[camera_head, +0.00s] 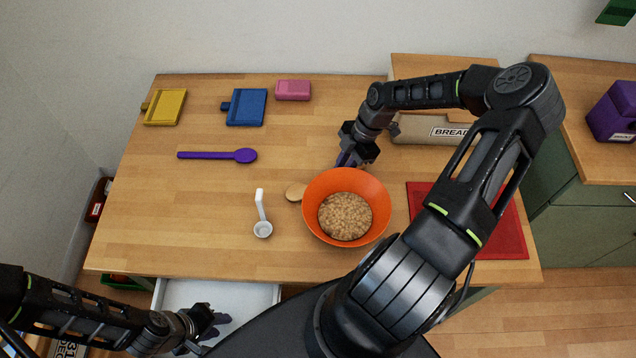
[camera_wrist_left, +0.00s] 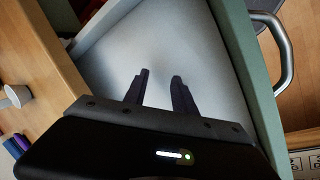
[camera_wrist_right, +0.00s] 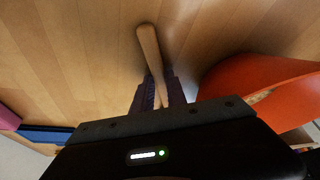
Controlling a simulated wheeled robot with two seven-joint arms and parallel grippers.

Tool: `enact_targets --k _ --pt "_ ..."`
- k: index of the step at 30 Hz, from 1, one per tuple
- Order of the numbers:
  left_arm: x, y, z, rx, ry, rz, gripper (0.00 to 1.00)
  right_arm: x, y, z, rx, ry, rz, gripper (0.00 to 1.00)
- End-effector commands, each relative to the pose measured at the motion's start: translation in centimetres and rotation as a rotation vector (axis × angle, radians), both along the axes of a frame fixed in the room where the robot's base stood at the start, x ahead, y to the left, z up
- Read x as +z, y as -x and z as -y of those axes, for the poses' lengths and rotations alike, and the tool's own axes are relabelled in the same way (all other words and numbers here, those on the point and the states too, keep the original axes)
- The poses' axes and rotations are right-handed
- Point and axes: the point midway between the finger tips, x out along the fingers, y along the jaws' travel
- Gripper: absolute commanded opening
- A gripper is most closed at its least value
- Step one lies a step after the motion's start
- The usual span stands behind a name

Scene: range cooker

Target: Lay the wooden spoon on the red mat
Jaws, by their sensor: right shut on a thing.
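The wooden spoon (camera_head: 296,192) shows as a pale rounded end just left of the orange bowl; the rest is hidden in the head view. My right gripper (camera_head: 352,158) is behind the bowl, low over the counter. In the right wrist view its fingers (camera_wrist_right: 156,92) are shut on the wooden spoon (camera_wrist_right: 150,48), which points away from them. The red mat (camera_head: 509,238) lies flat at the counter's right front, partly covered by my right arm. My left gripper (camera_head: 207,320) is open and empty above the open drawer; its fingers (camera_wrist_left: 160,85) stand apart.
The orange bowl (camera_head: 316,222) of grainy food stands between the spoon and the mat. A white ladle (camera_head: 262,222), purple spoon (camera_head: 218,155), yellow board (camera_head: 166,107), blue board (camera_head: 245,107) and pink block (camera_head: 293,90) lie leftward. A bread bin (camera_head: 425,132) stands behind. An open white drawer (camera_head: 240,294) juts out in front.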

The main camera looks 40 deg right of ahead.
Motion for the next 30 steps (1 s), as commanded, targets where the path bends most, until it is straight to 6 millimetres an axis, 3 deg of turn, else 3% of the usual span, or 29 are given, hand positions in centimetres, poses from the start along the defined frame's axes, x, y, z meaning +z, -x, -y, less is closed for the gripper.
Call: enact_targets --k 17,23,30 --pt "0.9 0.0 -0.1 0.0 -0.002 -0.003 0.32 1.1 0.0 0.0 0.0 0.0 0.0 0.0" --pt "2.6 0.1 -0.3 0.001 -0.005 -0.011 0.32 3.3 0.0 0.0 0.001 0.001 0.0 0.0" --pt "2.2 0.1 -0.3 0.0 -0.006 -0.012 0.32 6.9 0.0 0.2 -0.001 0.004 0.001 0.0"
